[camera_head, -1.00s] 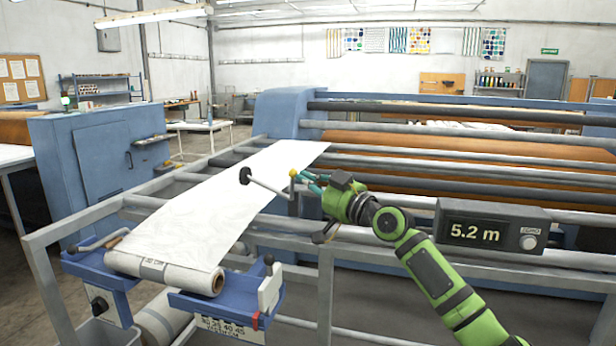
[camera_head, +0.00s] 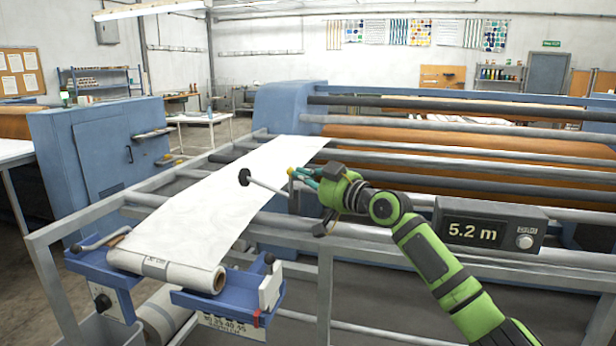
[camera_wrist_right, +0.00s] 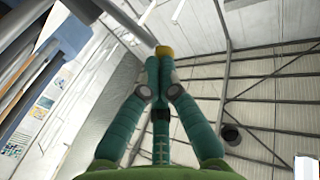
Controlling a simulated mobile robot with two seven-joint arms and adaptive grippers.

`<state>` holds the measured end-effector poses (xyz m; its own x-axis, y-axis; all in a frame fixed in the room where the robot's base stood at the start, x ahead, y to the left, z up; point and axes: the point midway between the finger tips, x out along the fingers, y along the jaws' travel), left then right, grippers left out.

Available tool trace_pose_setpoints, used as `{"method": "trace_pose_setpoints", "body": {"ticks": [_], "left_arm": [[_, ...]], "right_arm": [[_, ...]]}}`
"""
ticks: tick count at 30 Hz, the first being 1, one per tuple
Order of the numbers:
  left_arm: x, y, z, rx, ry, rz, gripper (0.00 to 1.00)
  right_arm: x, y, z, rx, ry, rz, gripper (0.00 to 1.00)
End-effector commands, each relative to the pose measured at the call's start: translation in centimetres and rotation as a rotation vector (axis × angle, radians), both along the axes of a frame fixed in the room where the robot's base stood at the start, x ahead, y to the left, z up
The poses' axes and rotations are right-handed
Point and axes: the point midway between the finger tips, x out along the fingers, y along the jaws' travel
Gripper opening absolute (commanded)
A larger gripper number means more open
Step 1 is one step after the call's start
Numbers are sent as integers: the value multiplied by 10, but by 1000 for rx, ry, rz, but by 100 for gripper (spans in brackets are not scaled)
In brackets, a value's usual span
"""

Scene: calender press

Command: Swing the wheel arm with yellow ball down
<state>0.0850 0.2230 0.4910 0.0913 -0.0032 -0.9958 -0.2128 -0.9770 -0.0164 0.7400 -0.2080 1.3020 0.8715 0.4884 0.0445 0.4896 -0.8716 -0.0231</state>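The wheel arm is a thin light rod (camera_head: 268,187) with a black wheel (camera_head: 244,177) at its left end, over the white sheet. I cannot tell whether the wheel touches the sheet. The yellow ball (camera_head: 291,171) is at the rod's right end, on top of a short upright lever. My right gripper (camera_head: 295,173) reaches it from the right. In the right wrist view its teal fingers (camera_wrist_right: 160,62) come together at the yellow ball (camera_wrist_right: 164,50), which is partly hidden behind the fingertips. My left gripper is not in view.
The white sheet (camera_head: 215,205) runs from a roll (camera_head: 180,270) in a blue holder (camera_head: 225,300) toward the press rollers (camera_head: 450,155). Grey rails (camera_head: 400,265) cross below my right arm. A display box reading 5.2 m (camera_head: 490,230) stands close to the right of the arm.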

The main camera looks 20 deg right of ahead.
Motion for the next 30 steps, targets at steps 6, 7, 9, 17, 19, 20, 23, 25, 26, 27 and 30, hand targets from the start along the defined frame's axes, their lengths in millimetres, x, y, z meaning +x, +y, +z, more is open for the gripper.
{"method": "trace_pose_setpoints", "body": {"ticks": [6, 7, 9, 17, 19, 20, 23, 25, 26, 27, 30], "left_arm": [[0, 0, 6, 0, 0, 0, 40], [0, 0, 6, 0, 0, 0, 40], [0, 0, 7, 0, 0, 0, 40], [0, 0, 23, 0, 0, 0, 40], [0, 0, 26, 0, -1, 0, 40], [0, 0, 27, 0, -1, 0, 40], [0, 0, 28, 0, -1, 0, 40], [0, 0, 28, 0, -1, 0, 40], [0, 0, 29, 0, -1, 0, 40], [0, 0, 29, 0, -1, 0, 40], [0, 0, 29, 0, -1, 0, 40]], "right_arm": [[5, 8, 6, -1, 2, 1, 0], [6, 10, 7, -2, 1, 1, 0], [8, 13, 9, -3, 1, 1, 0], [18, 26, 18, -85, 55, 0, 0], [20, 29, 17, -119, 78, 0, 0], [20, 30, 15, -116, 80, 0, 0], [23, 34, 14, -113, 78, 1, 0], [24, 35, 14, -113, 77, 0, 0], [24, 36, 14, -114, 76, 0, 0], [24, 36, 14, -114, 76, 0, 0], [25, 37, 13, -113, 75, 0, 0]]}}
